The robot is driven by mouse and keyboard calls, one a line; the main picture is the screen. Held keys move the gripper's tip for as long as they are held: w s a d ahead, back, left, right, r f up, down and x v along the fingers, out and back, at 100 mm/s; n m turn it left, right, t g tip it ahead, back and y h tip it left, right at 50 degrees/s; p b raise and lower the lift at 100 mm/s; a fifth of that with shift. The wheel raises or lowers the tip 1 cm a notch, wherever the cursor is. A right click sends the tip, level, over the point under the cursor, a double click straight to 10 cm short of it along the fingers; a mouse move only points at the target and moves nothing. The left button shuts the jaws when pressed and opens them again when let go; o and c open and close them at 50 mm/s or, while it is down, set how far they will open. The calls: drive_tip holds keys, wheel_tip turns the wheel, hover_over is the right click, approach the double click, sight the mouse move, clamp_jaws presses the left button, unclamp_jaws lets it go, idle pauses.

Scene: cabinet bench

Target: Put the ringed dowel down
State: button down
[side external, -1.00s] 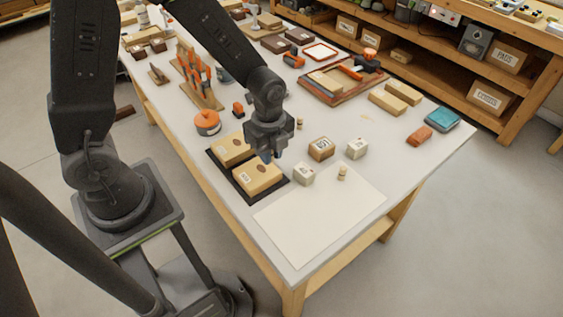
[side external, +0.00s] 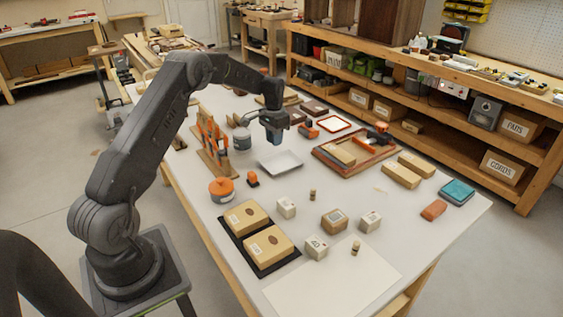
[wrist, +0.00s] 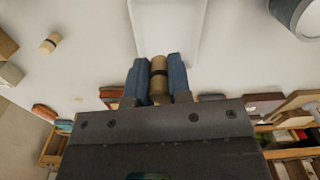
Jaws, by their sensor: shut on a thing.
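My gripper (side external: 274,138) is above the table near the white tray (side external: 281,163). In the wrist view, my gripper's blue fingers (wrist: 158,80) are shut on a light wooden dowel with a dark ring (wrist: 158,88). The tray (wrist: 168,28) lies just beyond the fingertips there. In the side view the held dowel is too small or hidden to make out. Two other small dowels stand on the table, one in the middle (side external: 312,194) and one by the white sheet (side external: 355,248). Whether the held dowel touches anything below is not clear.
A grey can (side external: 242,139) and an orange-clamp rack (side external: 213,148) stand left of the tray. Several small blocks (side external: 334,220) and two tan boxes on a dark mat (side external: 268,245) are nearer the front. A wooden frame (side external: 352,152) lies to the right.

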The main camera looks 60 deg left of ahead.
drive_tip(key=a+n, duration=0.1)
drive_tip(key=a, duration=0.1)
hover_over(271, 166)
wheel_tip(271, 166, down, 6)
drive_tip(key=shift+f, duration=2.05)
drive_tip(key=shift+f, duration=0.15)
drive_tip(key=c, duration=1.3)
unclamp_jaws()
drive_tip(key=shift+c, duration=0.2)
